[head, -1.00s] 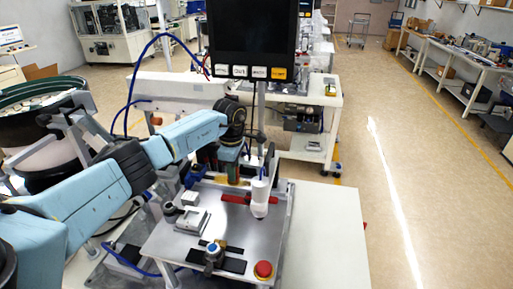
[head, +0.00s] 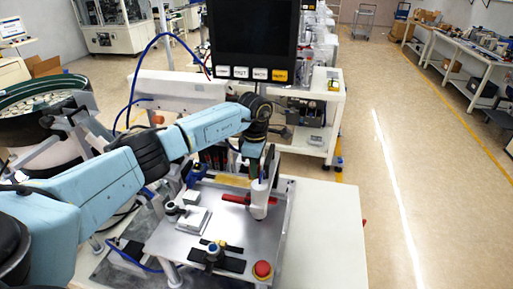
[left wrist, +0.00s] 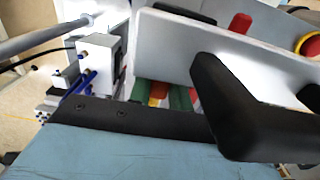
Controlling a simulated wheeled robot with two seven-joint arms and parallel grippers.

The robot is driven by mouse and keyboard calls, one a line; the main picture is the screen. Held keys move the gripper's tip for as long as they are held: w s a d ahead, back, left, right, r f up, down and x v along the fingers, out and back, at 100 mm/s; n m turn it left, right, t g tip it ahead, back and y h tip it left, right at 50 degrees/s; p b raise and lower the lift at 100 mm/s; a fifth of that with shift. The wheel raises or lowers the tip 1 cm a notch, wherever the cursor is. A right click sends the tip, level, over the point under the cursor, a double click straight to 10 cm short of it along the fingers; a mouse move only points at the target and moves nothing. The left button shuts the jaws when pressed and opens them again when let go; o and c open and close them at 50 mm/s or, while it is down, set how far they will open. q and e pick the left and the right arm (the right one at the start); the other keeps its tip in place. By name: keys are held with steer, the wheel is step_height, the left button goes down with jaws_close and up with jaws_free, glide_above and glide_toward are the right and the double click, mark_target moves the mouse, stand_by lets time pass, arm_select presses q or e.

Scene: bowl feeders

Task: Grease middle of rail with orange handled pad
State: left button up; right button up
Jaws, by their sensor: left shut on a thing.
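My left gripper (head: 262,172) hangs at the far right part of the metal plate (head: 195,245), near a white upright cylinder (head: 259,200). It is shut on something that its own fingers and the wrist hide. I cannot make out an orange handle in its jaws. In the left wrist view a black finger (left wrist: 250,112) fills the right side. Beyond it, a small orange piece (left wrist: 158,90) shows between green ones, but I cannot tell what it belongs to. I cannot pick out the rail with certainty. My right gripper is out of view.
A red bar (head: 235,199) lies beside the cylinder. A monitor (head: 252,40) stands behind. The white tabletop (head: 335,230) is clear at right.

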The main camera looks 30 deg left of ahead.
arm_select(q)
step_height(320, 180, up, 3)
steer(key=shift+f+p, duration=0.15)
steer(key=shift+p, duration=0.6)
steer(key=shift+r, duration=1.2)
steer(key=shift+s+f, duration=0.1)
